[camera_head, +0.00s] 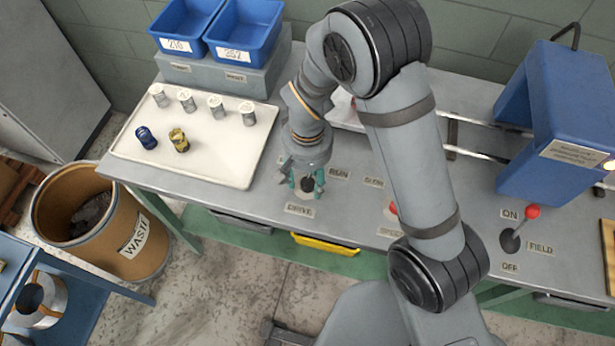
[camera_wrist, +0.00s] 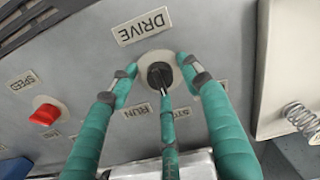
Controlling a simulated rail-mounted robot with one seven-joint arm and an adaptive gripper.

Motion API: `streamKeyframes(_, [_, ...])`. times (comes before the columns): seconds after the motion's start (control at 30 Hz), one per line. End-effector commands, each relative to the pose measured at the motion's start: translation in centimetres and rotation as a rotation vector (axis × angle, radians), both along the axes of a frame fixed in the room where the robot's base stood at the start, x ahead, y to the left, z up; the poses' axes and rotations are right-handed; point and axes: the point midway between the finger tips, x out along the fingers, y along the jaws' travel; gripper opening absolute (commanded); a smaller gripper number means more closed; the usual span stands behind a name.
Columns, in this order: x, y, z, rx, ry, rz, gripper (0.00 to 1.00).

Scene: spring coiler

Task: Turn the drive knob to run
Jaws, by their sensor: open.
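The dark drive knob (camera_head: 307,184) sits on a pale round plate on the grey bench top, behind the DRIVE label (camera_head: 299,209). It also shows in the wrist view as a black knob (camera_wrist: 158,72). The RUN label (camera_head: 339,174) is to its right in the head view and at lower left in the wrist view (camera_wrist: 139,113). The stop label is partly hidden by a finger. My gripper (camera_head: 306,178) is open, its teal fingers spread around the knob in the wrist view (camera_wrist: 158,80). I cannot tell whether they touch it. The knob's pointing direction is unclear.
A red speed knob (camera_wrist: 46,114) and a red-tipped field lever (camera_head: 532,212) stand on the same bench. A white tray (camera_head: 225,172) with several small spools is at left. Blue bins (camera_head: 245,30) stand behind it. A blue machine housing (camera_head: 560,110) is at right.

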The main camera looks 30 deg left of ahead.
Motion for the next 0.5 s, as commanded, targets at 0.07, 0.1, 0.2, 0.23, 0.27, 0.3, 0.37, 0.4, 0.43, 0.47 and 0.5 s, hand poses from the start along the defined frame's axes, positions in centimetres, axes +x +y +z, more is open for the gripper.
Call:
streamKeyframes(0.07, [-0.01,0.01,0.01,0.000,0.000,0.000,0.48])
streamKeyframes(0.1, [-0.01,0.00,0.01,0.000,0.000,0.000,0.48])
streamKeyframes(0.2, [-0.01,0.00,0.02,0.000,0.000,0.000,0.44])
streamKeyframes(0.23, [-0.01,0.00,0.02,0.000,0.000,0.000,0.42])
streamKeyframes(0.27, [-0.01,0.00,0.03,0.000,0.000,0.000,0.40])
streamKeyframes(0.3, [-0.01,0.00,0.03,0.000,0.000,0.000,0.38])
streamKeyframes(0.37, [-0.01,0.01,0.03,0.000,0.000,0.000,0.34])
streamKeyframes(0.4, [-0.01,0.02,0.03,0.000,0.000,0.000,0.32])
streamKeyframes(0.43, [-0.01,0.01,0.03,0.000,0.000,0.000,0.30])
streamKeyframes(0.47, [-0.01,0.01,0.04,0.000,0.000,0.000,0.29])
streamKeyframes(0.5, [-0.01,0.02,0.04,0.000,0.000,0.000,0.26])
